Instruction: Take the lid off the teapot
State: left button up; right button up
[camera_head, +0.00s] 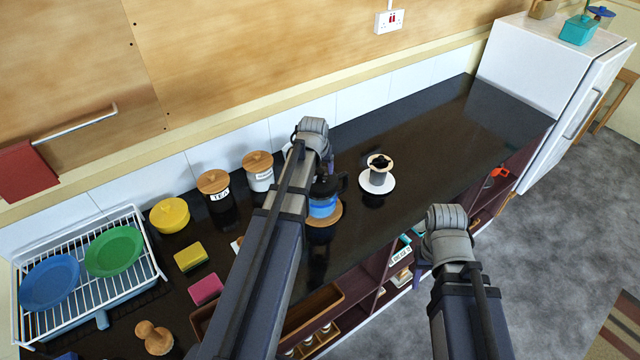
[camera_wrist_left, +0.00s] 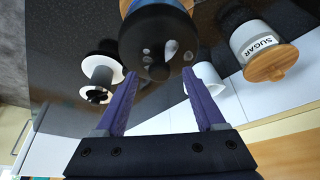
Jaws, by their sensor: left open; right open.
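A blue pot with a black lid, seemingly the teapot (camera_head: 322,207), stands on a round wooden mat (camera_head: 323,219) on the dark counter. My left arm partly covers it in the head view. In the left wrist view, its black lid (camera_wrist_left: 158,38) fills the top middle, just beyond the fingertips. My left gripper (camera_wrist_left: 160,76) is open and empty, with a purple finger on each side below the lid. In the head view the left gripper (camera_head: 329,165) is mostly hidden by its wrist. My right gripper (camera_head: 418,251) is open, largely hidden behind its wrist at the counter's front edge.
A grey-white pot with a black top (camera_head: 379,172) stands on a white saucer right of the teapot. Canisters with wooden lids (camera_head: 258,171) stand along the wall. A dish rack (camera_head: 88,262) is at left. The counter's right part (camera_head: 450,125) is clear.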

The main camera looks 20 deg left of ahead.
pick_arm(q)
jog(key=shift+w+f, duration=0.25)
jog(key=shift+f, duration=0.4)
jog(key=shift+r, duration=0.1)
grip_shut()
